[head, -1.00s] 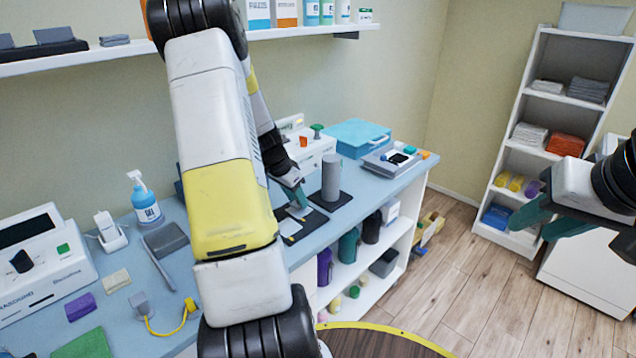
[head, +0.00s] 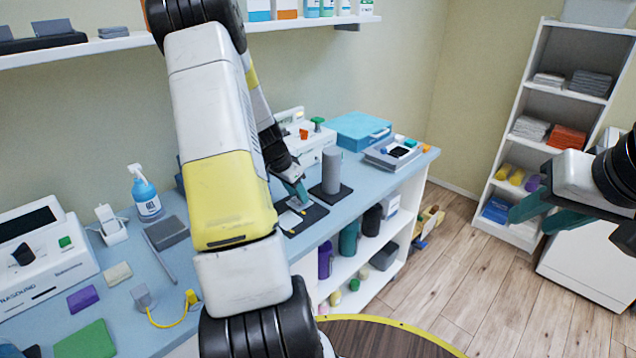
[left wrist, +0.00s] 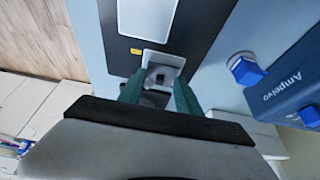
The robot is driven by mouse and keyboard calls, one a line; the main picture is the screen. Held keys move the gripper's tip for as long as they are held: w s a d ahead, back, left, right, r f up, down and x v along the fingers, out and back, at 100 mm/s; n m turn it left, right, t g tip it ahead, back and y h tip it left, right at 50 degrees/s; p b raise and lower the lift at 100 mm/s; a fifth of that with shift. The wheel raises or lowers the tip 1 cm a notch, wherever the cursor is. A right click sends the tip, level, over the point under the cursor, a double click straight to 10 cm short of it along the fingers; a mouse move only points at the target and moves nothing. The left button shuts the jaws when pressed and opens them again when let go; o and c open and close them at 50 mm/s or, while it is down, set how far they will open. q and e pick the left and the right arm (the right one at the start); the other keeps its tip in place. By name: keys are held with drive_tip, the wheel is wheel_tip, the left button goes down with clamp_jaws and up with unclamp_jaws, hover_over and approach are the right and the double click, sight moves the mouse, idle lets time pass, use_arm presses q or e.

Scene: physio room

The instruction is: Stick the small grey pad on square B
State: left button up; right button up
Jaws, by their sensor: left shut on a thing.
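My left gripper (head: 301,196) reaches down over a dark mat (head: 312,216) on the blue counter. In the left wrist view its two green fingers (left wrist: 160,92) are shut on the small grey pad (left wrist: 159,75). The pad is over or on a pale square (left wrist: 163,57) of the mat (left wrist: 190,28), beside a small yellow label. I cannot tell whether it touches the square. Another pale square (left wrist: 147,14) lies further up the mat. No letter is legible on either square. My right gripper (head: 535,218) is open and empty at the right, away from the counter.
A grey cylinder (head: 331,172) stands on a dark base close beside the mat. A white device (head: 309,140) and a blue case (head: 361,130) are behind. Floor shows before the white shelf unit (head: 528,150).

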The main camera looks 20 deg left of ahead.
sight(297, 200)
use_arm(q)
drive_tip(key=shift+f, duration=0.7)
idle(2.2)
drive_tip(key=shift+r, duration=0.1)
idle(1.7)
drive_tip(key=o, duration=1.1)
drive_tip(key=shift+o, duration=0.2)
drive_tip(key=shift+r, duration=0.1)
drive_tip(key=shift+r, duration=3.45)
